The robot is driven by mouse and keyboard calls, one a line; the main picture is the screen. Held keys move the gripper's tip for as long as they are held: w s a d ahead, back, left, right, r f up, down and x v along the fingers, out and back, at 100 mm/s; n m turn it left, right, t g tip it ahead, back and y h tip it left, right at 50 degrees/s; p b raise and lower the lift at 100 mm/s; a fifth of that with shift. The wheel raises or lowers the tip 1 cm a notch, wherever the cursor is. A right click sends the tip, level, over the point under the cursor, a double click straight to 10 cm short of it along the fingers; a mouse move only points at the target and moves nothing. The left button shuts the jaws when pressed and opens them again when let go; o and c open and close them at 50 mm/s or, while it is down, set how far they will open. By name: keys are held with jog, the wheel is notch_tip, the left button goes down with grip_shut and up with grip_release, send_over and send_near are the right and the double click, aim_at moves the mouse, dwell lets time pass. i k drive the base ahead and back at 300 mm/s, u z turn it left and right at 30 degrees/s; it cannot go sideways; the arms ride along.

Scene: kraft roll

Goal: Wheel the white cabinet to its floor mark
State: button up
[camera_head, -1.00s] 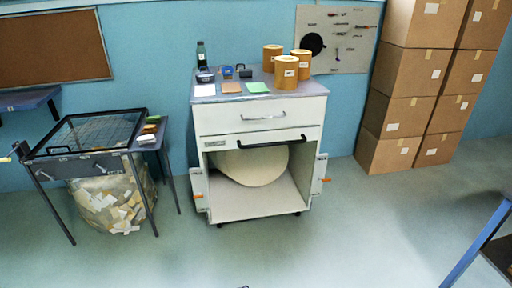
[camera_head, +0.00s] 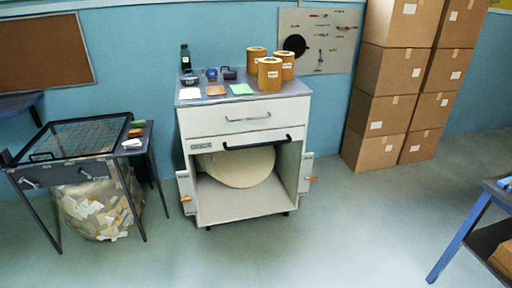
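The white cabinet (camera_head: 250,118) stands upright on wheels against the blue wall, left of the middle of the view. Its top drawer is shut, and a black bar handle (camera_head: 257,144) runs across below it. The lower bay is open, with a large pale roll (camera_head: 238,168) lying inside. Side brackets with orange tabs stick out at both lower sides. On the grey top are several brown tape rolls (camera_head: 269,74), a dark bottle (camera_head: 185,58), small blue and dark items and coloured pads. My gripper is not in view. I see no floor mark.
A dark mesh-topped table (camera_head: 75,138) stands at left, with a clear bag of scraps (camera_head: 98,208) under it. Stacked cardboard boxes (camera_head: 377,112) stand at right against the wall. A blue-legged table (camera_head: 462,238) is at the lower right. The floor before the cabinet is clear.

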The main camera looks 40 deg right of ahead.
aim_at(245, 175)
jog(key=z, duration=0.05)
jog(key=i, duration=1)
jog(key=u, duration=0.05)
